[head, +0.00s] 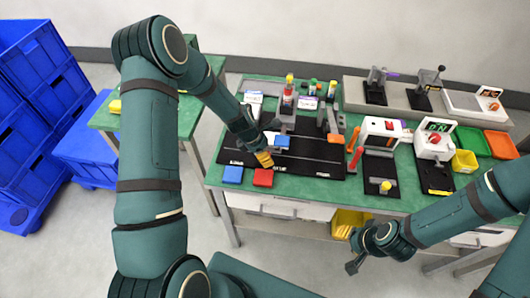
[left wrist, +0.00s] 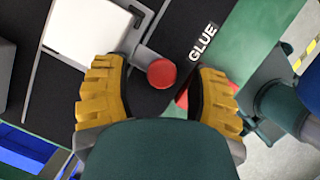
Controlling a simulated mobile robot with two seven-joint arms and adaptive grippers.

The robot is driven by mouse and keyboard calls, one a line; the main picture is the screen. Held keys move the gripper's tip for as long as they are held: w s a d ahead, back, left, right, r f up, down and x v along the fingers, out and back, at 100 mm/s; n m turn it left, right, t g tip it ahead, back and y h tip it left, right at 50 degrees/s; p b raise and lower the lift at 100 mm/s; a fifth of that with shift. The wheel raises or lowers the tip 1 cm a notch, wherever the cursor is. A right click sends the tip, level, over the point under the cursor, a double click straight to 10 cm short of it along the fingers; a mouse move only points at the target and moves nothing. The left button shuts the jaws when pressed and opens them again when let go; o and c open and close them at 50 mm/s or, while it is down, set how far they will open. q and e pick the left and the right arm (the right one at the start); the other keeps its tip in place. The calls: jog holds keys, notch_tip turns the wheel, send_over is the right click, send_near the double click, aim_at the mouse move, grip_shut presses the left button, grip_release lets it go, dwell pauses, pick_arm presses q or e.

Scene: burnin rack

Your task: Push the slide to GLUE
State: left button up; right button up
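The slide's round red knob (left wrist: 161,74) shows in the left wrist view on a short grey arm beside a white plate. A white GLUE label (left wrist: 203,43) lies on the black board to the right of the knob. My left gripper (head: 264,159) is low over the front of the black board (head: 318,157) in the head view. Its yellow fingers (left wrist: 158,88) are apart in the left wrist view, with the knob between them in the picture; contact cannot be told. My right gripper (head: 356,263) hangs in front of the bench, away from the board; its fingers are unclear.
A blue block (head: 233,174) and a red block (head: 263,178) lie at the bench's front left. Several devices stand to the right, with a yellow bin (head: 464,161) and a green tray (head: 472,140). Blue crates (head: 40,75) stack at far left.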

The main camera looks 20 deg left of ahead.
pick_arm(q)
jog(key=v, duration=1.2)
jog(key=shift+o, duration=0.2)
